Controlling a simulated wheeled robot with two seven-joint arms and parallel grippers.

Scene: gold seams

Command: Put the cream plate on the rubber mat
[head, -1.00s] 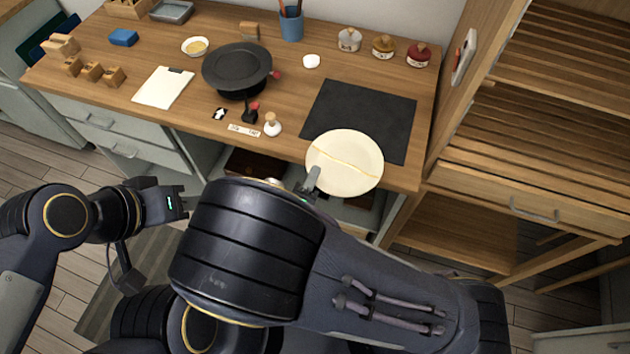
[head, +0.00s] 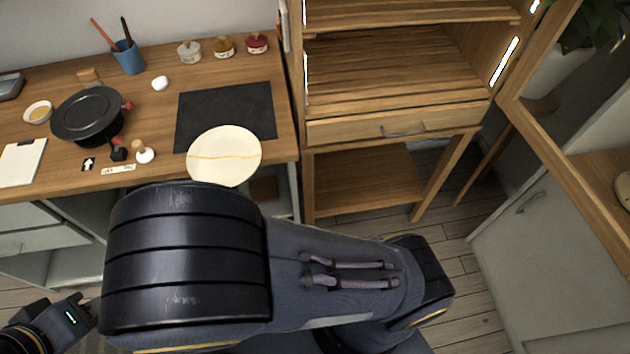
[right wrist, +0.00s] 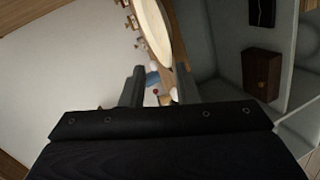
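The cream plate (head: 224,156), with a gold seam across it, is at the table's front edge. It overlaps the near part of the black rubber mat (head: 225,105) in the head view and reaches past the table edge. I cannot tell whether it touches the mat. In the right wrist view the plate (right wrist: 153,30) shows obliquely, its near end at the fingertips. My right gripper (right wrist: 160,82) has its fingers apart there, with a visible gap between them. My forearm hides it in the head view. My left gripper (head: 88,312) is low at the left, away from the table; its fingers are unclear.
A black pan (head: 88,114), a white stopper-like object (head: 144,152), a clipboard (head: 20,163) and a blue pen cup (head: 129,60) stand left of the mat. Several jars (head: 223,47) line the back. A wooden shelf unit (head: 360,128) stands close on the right.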

